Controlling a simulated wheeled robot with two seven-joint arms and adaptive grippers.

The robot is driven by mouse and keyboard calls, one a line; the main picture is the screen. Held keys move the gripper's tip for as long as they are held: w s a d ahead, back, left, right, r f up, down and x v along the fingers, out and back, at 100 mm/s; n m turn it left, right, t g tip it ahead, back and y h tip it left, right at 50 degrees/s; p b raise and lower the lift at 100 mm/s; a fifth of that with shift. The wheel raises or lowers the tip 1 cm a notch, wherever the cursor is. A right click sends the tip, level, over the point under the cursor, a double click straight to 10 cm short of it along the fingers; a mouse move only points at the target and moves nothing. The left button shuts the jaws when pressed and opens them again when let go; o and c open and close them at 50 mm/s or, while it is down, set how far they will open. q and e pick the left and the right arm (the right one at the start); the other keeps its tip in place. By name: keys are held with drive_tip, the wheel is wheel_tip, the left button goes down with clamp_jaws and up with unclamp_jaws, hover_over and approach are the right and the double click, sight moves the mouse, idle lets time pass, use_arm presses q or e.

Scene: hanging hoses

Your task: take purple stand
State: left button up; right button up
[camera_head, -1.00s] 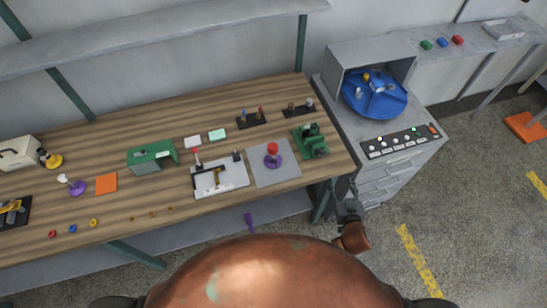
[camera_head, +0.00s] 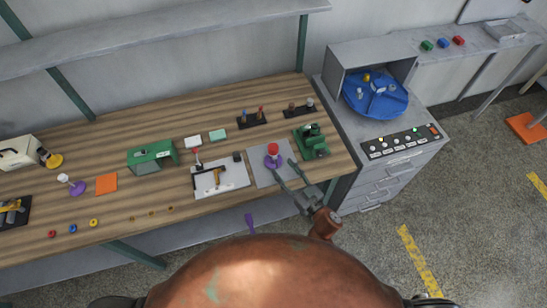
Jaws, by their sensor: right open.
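A purple stand (camera_head: 271,163) with a red top sits upright on a grey mat (camera_head: 262,178) near the right end of the bench. My right gripper (camera_head: 283,167) is open and reaches over the bench's front edge from the lower right. Its fingers point at the stand, with the tips close to its right and near sides. I cannot tell whether they touch it. My left gripper is not in view.
A white board (camera_head: 232,181) with a tool lies left of the mat. A green machine (camera_head: 312,141) stands close behind its right side. A dark holder (camera_head: 252,121) is farther back. A blue turntable (camera_head: 391,102) is on the grey cabinet at right.

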sight(273, 156)
drive_tip(key=x, duration=0.4)
drive_tip(key=b+x, duration=0.1)
drive_tip(key=x, duration=0.3)
drive_tip(key=shift+w+f, duration=0.1)
drive_tip(key=shift+f, duration=0.15)
drive_tip(key=shift+c, duration=0.5)
clamp_jaws()
